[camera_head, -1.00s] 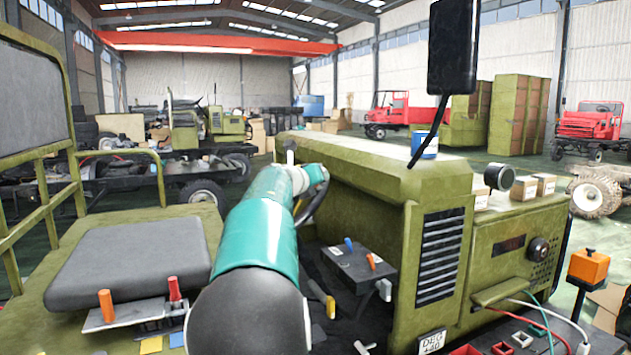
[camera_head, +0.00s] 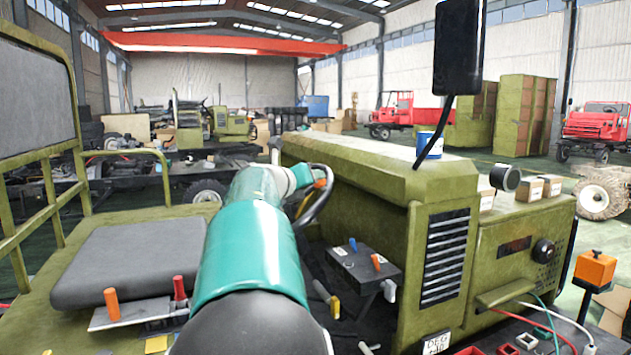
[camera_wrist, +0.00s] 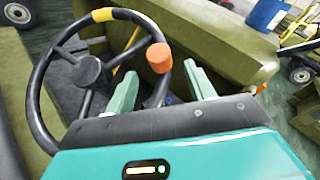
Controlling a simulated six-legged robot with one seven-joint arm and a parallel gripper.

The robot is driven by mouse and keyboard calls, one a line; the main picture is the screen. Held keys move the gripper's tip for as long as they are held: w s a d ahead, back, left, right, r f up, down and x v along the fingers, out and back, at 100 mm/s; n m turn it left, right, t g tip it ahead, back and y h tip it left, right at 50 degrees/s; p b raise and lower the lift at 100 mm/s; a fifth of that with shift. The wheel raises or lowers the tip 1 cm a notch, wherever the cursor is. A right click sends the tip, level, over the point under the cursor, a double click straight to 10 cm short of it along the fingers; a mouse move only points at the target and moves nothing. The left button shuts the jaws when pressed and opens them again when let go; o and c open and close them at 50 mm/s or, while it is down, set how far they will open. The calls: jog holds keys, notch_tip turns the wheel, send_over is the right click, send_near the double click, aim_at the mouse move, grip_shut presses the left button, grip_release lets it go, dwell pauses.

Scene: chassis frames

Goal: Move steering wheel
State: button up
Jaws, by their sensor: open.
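The steering wheel (camera_wrist: 88,70) is dark, with spokes, a round hub, a yellow band and an orange knob (camera_wrist: 159,57) on its rim. It fills the left and middle of the wrist view. In the head view, part of its rim (camera_head: 326,200) shows to the right of my teal arm, which hides the rest. My gripper (camera_wrist: 161,88) is open in the wrist view, with pale green fingers apart. The right part of the rim, just below the knob, appears between the fingers. I cannot tell whether either finger touches it.
A green hood (camera_head: 365,160) stands right of the wheel. A lever box (camera_head: 352,268) lies below it, and a black seat (camera_head: 130,262) is at left. A dark mirror on a stalk (camera_head: 457,48) rises at right.

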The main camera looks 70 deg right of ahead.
jog(key=a, duration=0.3)
jog(key=a+r, duration=0.1)
jog(key=a, duration=0.1)
jog(key=shift+w+a, duration=0.15)
jog(key=shift+w, duration=0.05)
jog(key=w+a+f+m+t+y, duration=0.25)
jog(key=a+f+m, duration=0.2)
jog(key=a, duration=0.45)
jog(key=w+a+f+m+t+y, duration=0.1)
jog(key=w+a+f+m+y, duration=0.15)
jog(key=a+f, duration=0.4)
jog(key=w+a+f+m+t+y, duration=0.2)
jog(key=w+a+f+m, duration=0.15)
jog(key=a, duration=0.65)
jog(key=s+a+f+m+y, duration=0.2)
jog(key=a+f+m+y, duration=0.1)
jog(key=a, duration=0.6)
jog(key=s+a+f+m+t+y, duration=0.1)
jog(key=a+f+m, duration=0.4)
jog(key=a, duration=0.5)
jog(key=s+a+f+m+y, duration=0.3)
jog(key=a+f+m+y, duration=0.1)
jog(key=a, duration=0.6)
jog(key=shift+s+a+f+y, duration=0.15)
jog(key=shift+s+f+y, duration=0.3)
jog(key=shift+f, duration=0.45)
jog(key=c, duration=0.4)
